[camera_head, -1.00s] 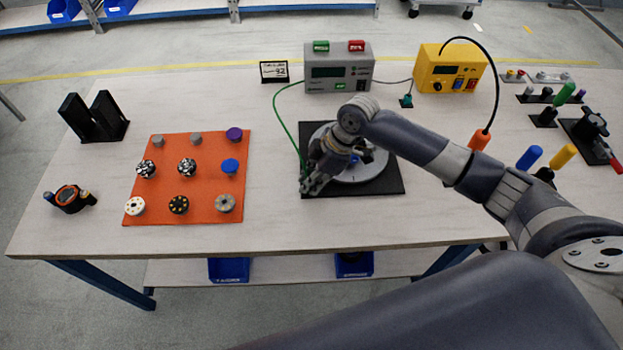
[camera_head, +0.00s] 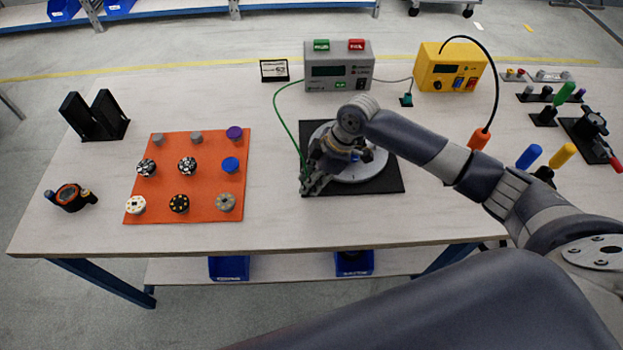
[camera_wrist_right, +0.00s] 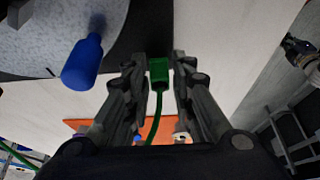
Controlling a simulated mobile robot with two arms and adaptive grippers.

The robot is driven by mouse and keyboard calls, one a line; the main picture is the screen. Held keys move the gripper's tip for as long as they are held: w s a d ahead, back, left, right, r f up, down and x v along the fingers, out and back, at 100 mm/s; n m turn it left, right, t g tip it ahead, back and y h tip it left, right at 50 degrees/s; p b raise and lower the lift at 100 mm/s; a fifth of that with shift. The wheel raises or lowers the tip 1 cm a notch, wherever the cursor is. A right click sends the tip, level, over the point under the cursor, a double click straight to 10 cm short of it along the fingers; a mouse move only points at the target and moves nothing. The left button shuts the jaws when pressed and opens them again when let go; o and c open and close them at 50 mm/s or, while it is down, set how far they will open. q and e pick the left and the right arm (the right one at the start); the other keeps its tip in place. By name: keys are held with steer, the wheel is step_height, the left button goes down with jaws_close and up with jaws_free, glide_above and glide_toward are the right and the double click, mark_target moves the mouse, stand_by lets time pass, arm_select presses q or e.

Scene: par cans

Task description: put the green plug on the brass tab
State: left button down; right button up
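The green plug (camera_wrist_right: 159,70) sits between the fingertips of my right gripper (camera_wrist_right: 160,66) in the right wrist view, and the fingers look closed on its sides. Its green cable (camera_head: 287,124) runs from the grey box in the head view. There, the right gripper (camera_head: 308,186) is low over the left edge of the black mat (camera_head: 385,184), beside the grey round disc (camera_head: 352,179); the plug is hidden by the fingers. I cannot make out the brass tab in either view. My left gripper is not in view.
A blue peg-like part (camera_wrist_right: 84,62) stands on the disc, left of the gripper in the wrist view. The grey box (camera_head: 338,66) and yellow box (camera_head: 450,68) stand behind. An orange mat (camera_head: 210,180) with several knobs lies left, with bare table between.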

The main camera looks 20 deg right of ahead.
steer(key=o, duration=0.5)
steer(key=shift+o, duration=0.2)
steer(key=shift+d+r, duration=0.1)
steer(key=v, duration=1.1)
steer(key=shift+d+r, duration=0.2)
steer(key=shift+r, duration=0.15)
steer(key=shift+s+a+f, duration=0.1)
steer(key=shift+s, duration=0.05)
